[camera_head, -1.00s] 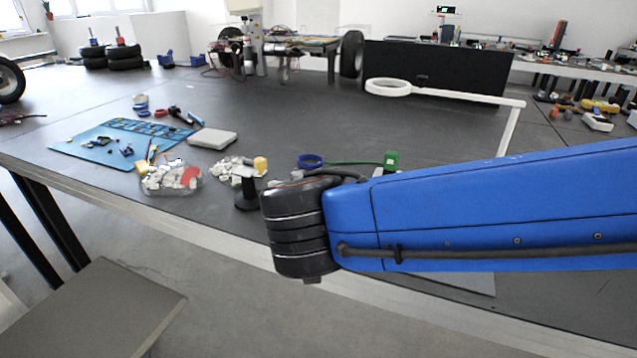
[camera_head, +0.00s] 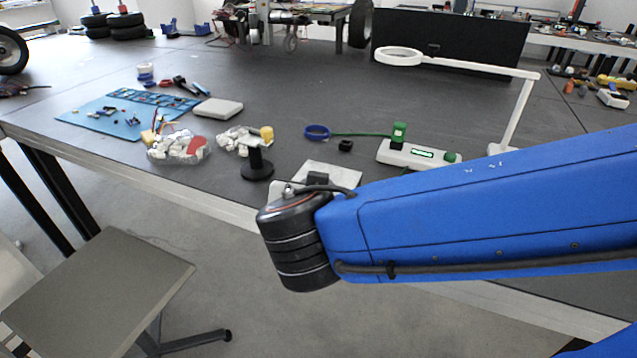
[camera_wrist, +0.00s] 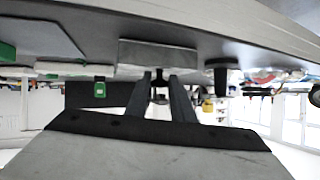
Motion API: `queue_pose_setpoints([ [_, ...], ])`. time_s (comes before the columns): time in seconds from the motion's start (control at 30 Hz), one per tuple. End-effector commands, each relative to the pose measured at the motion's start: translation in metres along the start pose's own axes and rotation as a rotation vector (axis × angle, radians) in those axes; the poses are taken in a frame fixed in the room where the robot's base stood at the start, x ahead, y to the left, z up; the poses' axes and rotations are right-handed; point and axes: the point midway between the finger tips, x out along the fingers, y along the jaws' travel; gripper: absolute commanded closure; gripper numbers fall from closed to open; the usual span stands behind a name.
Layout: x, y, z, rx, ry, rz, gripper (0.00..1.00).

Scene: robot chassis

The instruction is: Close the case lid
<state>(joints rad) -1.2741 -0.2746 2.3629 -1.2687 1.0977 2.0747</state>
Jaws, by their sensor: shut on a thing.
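Near the table's front edge, a pale grey flat case (camera_head: 335,172) shows in the head view, partly hidden behind my arm, with a small black block beside my wrist. In the wrist view, which looks upside down, a grey flat panel (camera_wrist: 157,52), apparently the case lid, lies straight ahead at the table edge. My gripper (camera_wrist: 160,78) has its two dark fingers at this panel, a narrow gap between them, and seems shut on a small dark part at its edge. The exact contact is too small to see. My arm hides the gripper in the head view.
A grey stool (camera_head: 100,285) stands on the floor at the left.

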Motion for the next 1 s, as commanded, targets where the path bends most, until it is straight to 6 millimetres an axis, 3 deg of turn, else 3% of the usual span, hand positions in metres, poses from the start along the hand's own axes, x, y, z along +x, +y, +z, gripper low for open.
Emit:
queue_pose_setpoints([
  [0.03,0.002,0.002,0.007,-0.004,-0.012,0.004,1.00],
  [0.3,0.002,0.002,0.009,-0.006,-0.014,0.004,1.00],
  [0.33,0.002,0.002,0.009,-0.006,-0.014,0.004,0.71],
  [0.4,0.002,0.002,0.009,-0.006,-0.014,0.004,0.60],
  [0.77,-0.002,0.002,0.008,-0.006,-0.012,0.006,0.60],
  [1.0,-0.026,0.001,0.007,-0.007,-0.010,0.000,0.60],
])
